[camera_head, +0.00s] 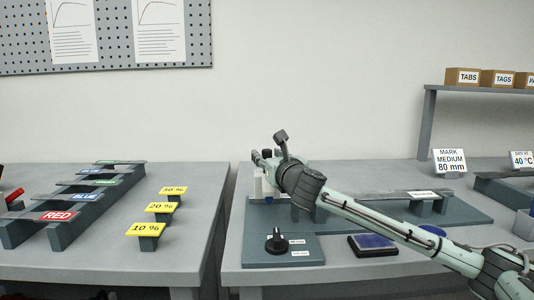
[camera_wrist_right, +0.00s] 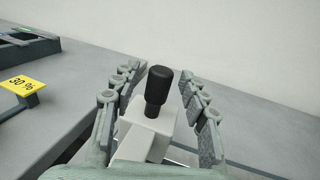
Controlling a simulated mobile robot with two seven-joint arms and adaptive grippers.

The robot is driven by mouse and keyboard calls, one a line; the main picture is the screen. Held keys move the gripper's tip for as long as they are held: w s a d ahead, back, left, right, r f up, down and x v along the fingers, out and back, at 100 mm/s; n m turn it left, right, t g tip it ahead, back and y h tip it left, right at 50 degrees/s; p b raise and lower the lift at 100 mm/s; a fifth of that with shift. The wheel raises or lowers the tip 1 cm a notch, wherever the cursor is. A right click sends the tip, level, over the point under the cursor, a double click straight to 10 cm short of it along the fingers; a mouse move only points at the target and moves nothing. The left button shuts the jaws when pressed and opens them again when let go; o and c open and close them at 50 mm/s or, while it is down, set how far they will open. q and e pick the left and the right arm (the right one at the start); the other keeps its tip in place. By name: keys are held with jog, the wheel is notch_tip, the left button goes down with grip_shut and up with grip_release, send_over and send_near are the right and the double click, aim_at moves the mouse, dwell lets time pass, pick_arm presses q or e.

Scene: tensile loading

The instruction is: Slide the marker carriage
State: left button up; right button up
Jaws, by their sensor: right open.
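The marker carriage shows in the right wrist view as a white block (camera_wrist_right: 145,138) with an upright black knob (camera_wrist_right: 159,90) on top. In the head view its white side (camera_head: 257,187) is mostly hidden behind my right arm. My right gripper (camera_head: 263,158) is at the left end of the dark green baseplate (camera_head: 470,215). In the wrist view my right gripper (camera_wrist_right: 156,82) is open, with one finger on each side of the knob and a visible gap to both. A long grey bar (camera_head: 380,194) on supports runs to the right. My left gripper is not seen.
A black rotary knob (camera_head: 277,240) and a blue pad (camera_head: 373,243) lie at the front. The left table holds yellow signs (camera_head: 146,229) and a labelled rack (camera_head: 56,215), with a gap between the tables.

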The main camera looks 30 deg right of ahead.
jog(key=shift+w+d, duration=0.1)
jog(key=shift+w, duration=0.35)
jog(key=shift+c, duration=0.6)
grip_shut()
